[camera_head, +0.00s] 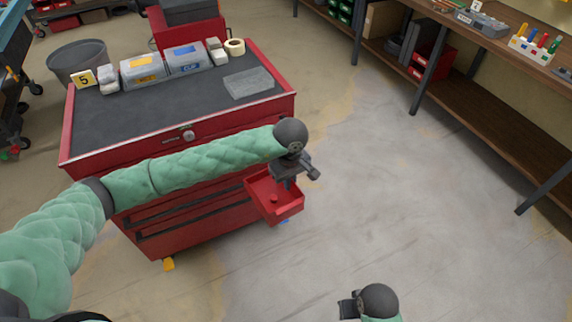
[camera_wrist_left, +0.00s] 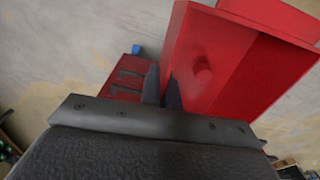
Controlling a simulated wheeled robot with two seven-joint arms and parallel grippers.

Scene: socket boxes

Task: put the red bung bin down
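The red bung bin (camera_head: 289,211) is an open red box beyond the right front corner of the red tool cart, out over the floor. It also shows large in the left wrist view (camera_wrist_left: 270,75). A small round red bung (camera_head: 273,198) is inside it. My left gripper (camera_head: 287,183) is at the bin's rim; in the wrist view its two dark fingers (camera_wrist_left: 163,88) are close together on either side of one bin wall, shut on it. My right gripper (camera_head: 348,306) is at the bottom of the head view, apart from everything; its fingers are too unclear to read.
The red cart's dark top (camera_head: 165,108) has a wide bare area. A grey flat block (camera_head: 249,83), grey bins (camera_head: 185,58), a tape roll (camera_head: 235,46) and a yellow "5" card (camera_head: 86,79) stand toward its back. A wooden bench (camera_head: 470,85) is at right; the floor between is clear.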

